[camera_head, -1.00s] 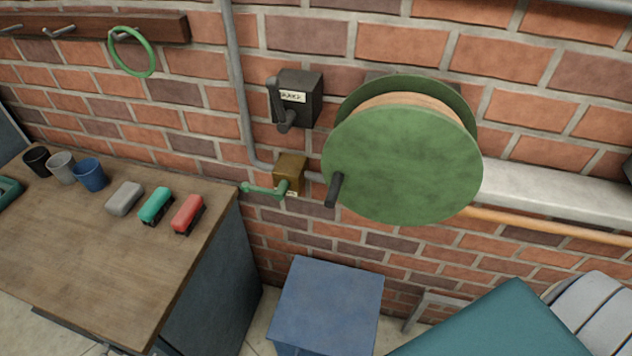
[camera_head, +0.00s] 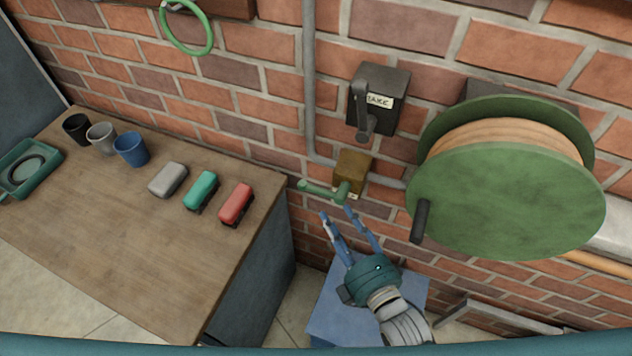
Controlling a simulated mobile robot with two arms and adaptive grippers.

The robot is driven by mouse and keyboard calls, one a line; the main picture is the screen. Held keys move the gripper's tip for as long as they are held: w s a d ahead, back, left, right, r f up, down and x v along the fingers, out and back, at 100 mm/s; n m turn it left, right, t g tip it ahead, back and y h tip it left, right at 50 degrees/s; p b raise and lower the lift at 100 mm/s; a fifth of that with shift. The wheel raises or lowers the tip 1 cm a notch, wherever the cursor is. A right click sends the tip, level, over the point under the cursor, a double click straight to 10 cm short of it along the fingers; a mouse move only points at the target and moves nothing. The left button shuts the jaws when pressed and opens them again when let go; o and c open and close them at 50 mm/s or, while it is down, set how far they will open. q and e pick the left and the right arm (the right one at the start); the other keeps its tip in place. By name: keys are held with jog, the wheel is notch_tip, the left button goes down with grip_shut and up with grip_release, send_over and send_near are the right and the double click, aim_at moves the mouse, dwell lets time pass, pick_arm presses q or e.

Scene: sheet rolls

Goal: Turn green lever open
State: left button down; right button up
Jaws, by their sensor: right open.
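The green lever (camera_head: 322,190) sticks out to the left from a brass-coloured valve box (camera_head: 352,172) on the brick wall. The box sits on a grey pipe, below a dark switch box. My right gripper (camera_head: 336,212) is just below the lever, its two blue fingers spread apart and pointing up at it. The fingers look empty, and the right fingertip is near the lever's hub. I cannot tell whether it touches. My left gripper is not in view.
A large green hose reel (camera_head: 505,200) with a dark handle (camera_head: 420,221) is right of the valve. A dark switch box (camera_head: 379,97) is above it. A wooden workbench (camera_head: 130,240) with cups and small blocks stands left. A blue box (camera_head: 325,322) is below my gripper.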

aim_at(320, 191)
jog(key=p+x, duration=0.2)
jog(key=x, duration=0.7)
jog(key=shift+w+a+r, duration=0.1)
jog(key=shift+w+r, duration=0.05)
jog(key=shift+w, duration=0.1)
jog(key=shift+w+a, duration=0.15)
jog(key=shift+w, duration=0.2)
grip_shut()
